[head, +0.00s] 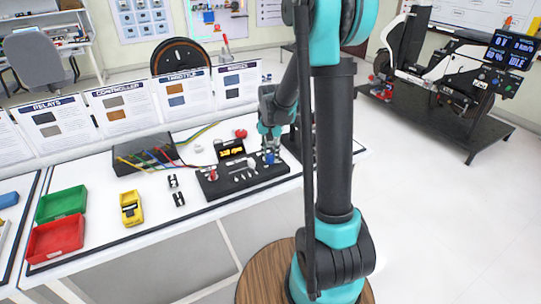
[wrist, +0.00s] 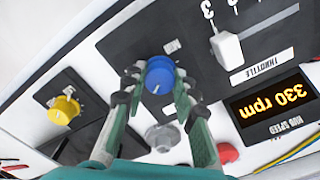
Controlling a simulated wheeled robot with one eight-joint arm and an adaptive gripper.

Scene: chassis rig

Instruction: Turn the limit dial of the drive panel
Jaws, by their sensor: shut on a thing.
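The drive panel (head: 240,177) is a dark unit lying on the white bench in the head view. Its blue dial (wrist: 160,75) has a pale pointer mark and sits on a black plate; no label for it is readable. The dial also shows in the head view (head: 269,158) at the panel's right end. My gripper (wrist: 160,86) reaches down over the dial, with one fingertip on each side, shut on it. The dial's near side is partly hidden by the fingers. The gripper shows small in the head view (head: 269,144).
Around the dial are a yellow knob (wrist: 65,110), a grey round knob (wrist: 163,137), a white throttle lever (wrist: 227,50), a red button (wrist: 228,153) and a display (wrist: 271,100) reading 330 rpm.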

